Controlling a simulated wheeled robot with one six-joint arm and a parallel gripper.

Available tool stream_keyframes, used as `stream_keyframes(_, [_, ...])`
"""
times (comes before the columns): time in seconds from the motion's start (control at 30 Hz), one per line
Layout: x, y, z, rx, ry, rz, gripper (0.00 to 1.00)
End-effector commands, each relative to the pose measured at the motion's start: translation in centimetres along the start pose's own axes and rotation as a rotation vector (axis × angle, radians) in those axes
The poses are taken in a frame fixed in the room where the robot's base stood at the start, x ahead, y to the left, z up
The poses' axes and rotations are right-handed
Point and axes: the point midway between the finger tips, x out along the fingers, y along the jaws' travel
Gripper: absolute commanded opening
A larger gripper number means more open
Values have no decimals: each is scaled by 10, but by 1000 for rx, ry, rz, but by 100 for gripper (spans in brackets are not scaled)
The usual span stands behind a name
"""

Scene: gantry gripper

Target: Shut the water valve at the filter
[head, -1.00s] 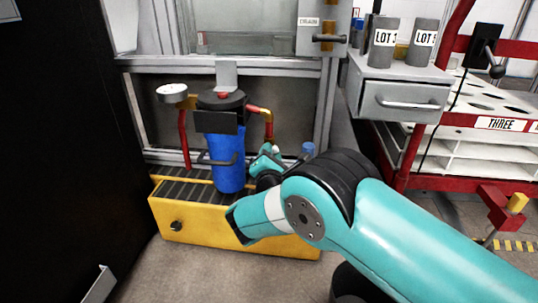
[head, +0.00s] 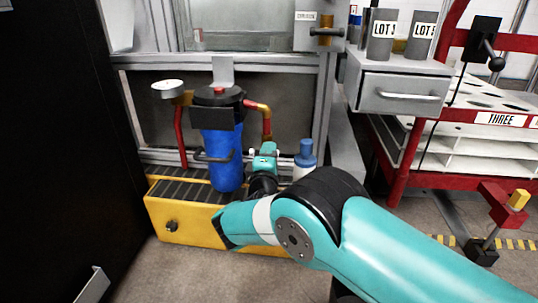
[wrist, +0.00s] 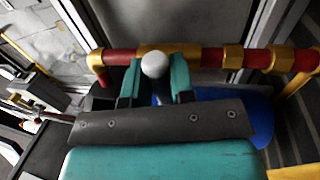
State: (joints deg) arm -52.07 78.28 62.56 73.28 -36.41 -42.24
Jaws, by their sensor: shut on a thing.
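The blue water filter (head: 222,155) with a black cap stands upright over the yellow base, with red and brass pipes (head: 266,121) on both sides. My gripper (head: 265,152) is right of the filter, below the right-hand pipe. In the wrist view, the teal fingers of my gripper (wrist: 157,82) stand either side of a white ball knob (wrist: 154,64), shut on this valve handle. The red and brass pipe (wrist: 210,57) runs across just beyond the fingertips. The handle's shaft and the valve body are mostly hidden by my gripper.
The yellow base (head: 190,229) has a grated top. A blue-capped bottle (head: 305,155) stands close right of my gripper. A pressure gauge (head: 168,89) is at upper left. A grey drawer unit (head: 400,93) and a red rack (head: 400,165) stand to the right.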

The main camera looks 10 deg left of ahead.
Motion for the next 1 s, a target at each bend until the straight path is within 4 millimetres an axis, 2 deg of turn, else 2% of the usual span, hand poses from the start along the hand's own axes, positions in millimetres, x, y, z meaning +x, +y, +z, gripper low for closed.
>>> stream_keyframes(0.6, [-1, -2, 0, 39, -7, -2, 0])
stream_keyframes(0.63, [-1, -2, 0, 39, -7, -2, 28])
stream_keyframes(0.7, [-1, -2, 0, 39, -7, -2, 41])
stream_keyframes(1.0, [-1, -1, -1, 39, -7, -1, 41])
